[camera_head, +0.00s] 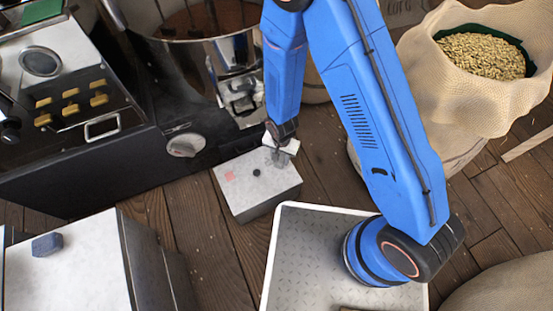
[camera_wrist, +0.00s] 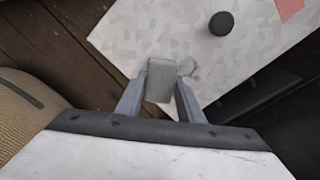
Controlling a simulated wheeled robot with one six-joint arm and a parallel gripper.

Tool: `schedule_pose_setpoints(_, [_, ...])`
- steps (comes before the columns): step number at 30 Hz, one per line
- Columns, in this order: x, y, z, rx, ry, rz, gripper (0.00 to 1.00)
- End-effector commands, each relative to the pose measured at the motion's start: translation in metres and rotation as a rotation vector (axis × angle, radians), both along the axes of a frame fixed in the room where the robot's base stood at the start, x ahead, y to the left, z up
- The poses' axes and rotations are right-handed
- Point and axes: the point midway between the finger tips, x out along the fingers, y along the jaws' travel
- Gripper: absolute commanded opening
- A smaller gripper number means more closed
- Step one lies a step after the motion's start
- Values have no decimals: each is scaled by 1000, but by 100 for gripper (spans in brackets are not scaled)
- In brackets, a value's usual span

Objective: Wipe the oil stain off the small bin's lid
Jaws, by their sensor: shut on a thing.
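The small bin (camera_head: 262,199) stands on the floor with a pale, mottled lid (camera_head: 245,192); the lid also fills the upper wrist view (camera_wrist: 140,38). A dark round knob (camera_head: 257,172) and a flat pink square (camera_head: 229,176) are on the lid. My gripper (camera_head: 279,157) is over the lid's far right part. In the wrist view, my gripper (camera_wrist: 160,88) is shut on a grey block (camera_wrist: 160,78). A greyish smudge (camera_wrist: 188,67), seemingly the oil stain, shows just right of the block, partly hidden by it. I cannot tell whether the block touches the lid.
A blue sponge-like block (camera_head: 47,244) lies on a white-topped box (camera_head: 65,275) at the left. The black roaster (camera_head: 90,165) stands behind the bin. A metal-plated platform (camera_head: 310,255) is in front, and a bean sack (camera_head: 470,95) is at the right. Wooden floor shows between them.

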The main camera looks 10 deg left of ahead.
Motion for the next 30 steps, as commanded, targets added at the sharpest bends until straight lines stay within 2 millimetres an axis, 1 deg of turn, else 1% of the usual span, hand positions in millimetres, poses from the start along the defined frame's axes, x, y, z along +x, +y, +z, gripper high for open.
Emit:
schedule_pose_setpoints(5, [2, -3, -1, -1, 1, -1, 0])
schedule_pose_setpoints(15, [14, 6, 1, -1, 0, -1, 0])
schedule_pose_setpoints(20, [12, 9, 1, -1, 1, 1, 0])
schedule_pose_setpoints(30, [0, 32, -1, 2, -1, 4, 0])
